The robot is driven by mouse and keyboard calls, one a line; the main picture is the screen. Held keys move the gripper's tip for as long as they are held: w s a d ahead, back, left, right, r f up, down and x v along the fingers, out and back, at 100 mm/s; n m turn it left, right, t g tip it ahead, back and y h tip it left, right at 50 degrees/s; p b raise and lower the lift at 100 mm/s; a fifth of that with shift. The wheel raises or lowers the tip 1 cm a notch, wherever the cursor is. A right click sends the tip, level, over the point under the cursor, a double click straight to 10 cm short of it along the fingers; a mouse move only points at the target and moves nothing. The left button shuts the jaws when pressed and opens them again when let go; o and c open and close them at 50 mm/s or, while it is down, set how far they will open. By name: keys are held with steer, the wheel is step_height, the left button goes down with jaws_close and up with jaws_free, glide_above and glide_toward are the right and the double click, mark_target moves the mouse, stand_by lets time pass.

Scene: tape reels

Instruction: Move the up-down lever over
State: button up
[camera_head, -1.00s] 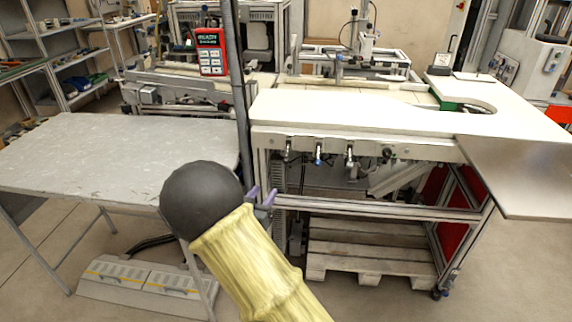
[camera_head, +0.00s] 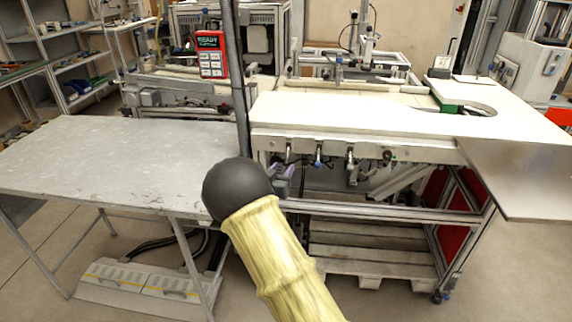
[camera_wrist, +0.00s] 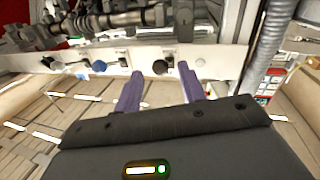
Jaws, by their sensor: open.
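A row of small levers sits on the front rail under the white worktable. Which one is the up-down lever I cannot tell for certain. My gripper (camera_head: 284,172) is open and empty, just below the leftmost lever and partly hidden by my arm. The blue knob (camera_wrist: 98,66) lies left of the fingers there. I see no clear contact.
The white worktable (camera_head: 360,115) overhangs the rail. A grey table (camera_head: 110,160) stands at left, and a dark upright post (camera_head: 238,90) rises between them. A metal frame bar (camera_head: 400,212) and wooden pallet (camera_head: 370,250) lie below the levers.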

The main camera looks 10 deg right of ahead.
mark_target(285, 165)
steer(key=x, duration=0.4)
jaws_close()
